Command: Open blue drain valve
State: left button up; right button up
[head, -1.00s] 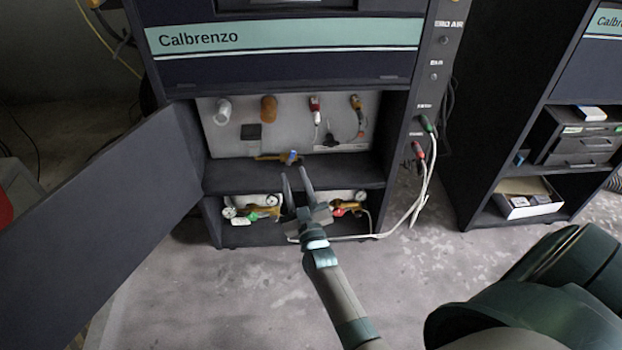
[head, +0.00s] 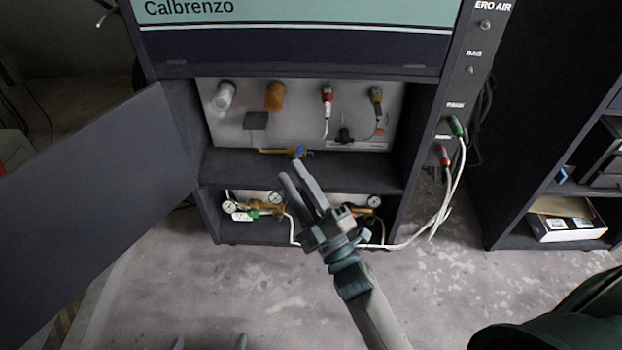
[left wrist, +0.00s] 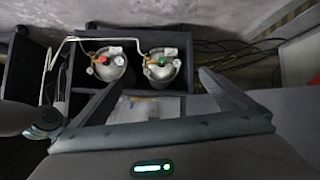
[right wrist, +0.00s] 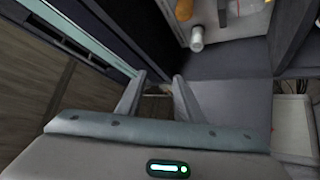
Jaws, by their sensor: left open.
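The blue-handled drain valve (head: 298,152) sits on a brass pipe (head: 272,151) at the back of the cabinet's middle shelf in the head view. My right gripper (head: 290,169) is in front of and just below the valve, its fingers pointing up at it. Its fingers stand apart in the right wrist view (right wrist: 161,76), with no object clearly held. The blue handle cannot be made out in that view. Only the fingertips of my left gripper (head: 209,343) show at the head view's bottom edge. Its fingers are spread wide and empty in the left wrist view (left wrist: 160,80).
The cabinet's open door (head: 100,200) reaches out at the left. Gauges and brass fittings (head: 265,207) fill the lower compartment. White hoses (head: 440,210) hang at the right side. The left wrist view shows two gas cylinders (left wrist: 105,72) (left wrist: 160,75).

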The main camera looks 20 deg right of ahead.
pick_arm(q)
jog(key=shift+w+d+f, duration=0.35)
jog(key=shift+d+f, duration=0.05)
jog(key=shift+d, duration=0.25)
pick_arm(e)
jog(key=shift+s+a+r+n+y, duration=0.1)
jog(key=shift+s+r+n+y, duration=0.25)
jog(key=shift+s+n+y, duration=0.35)
jog(key=shift+w, duration=0.2)
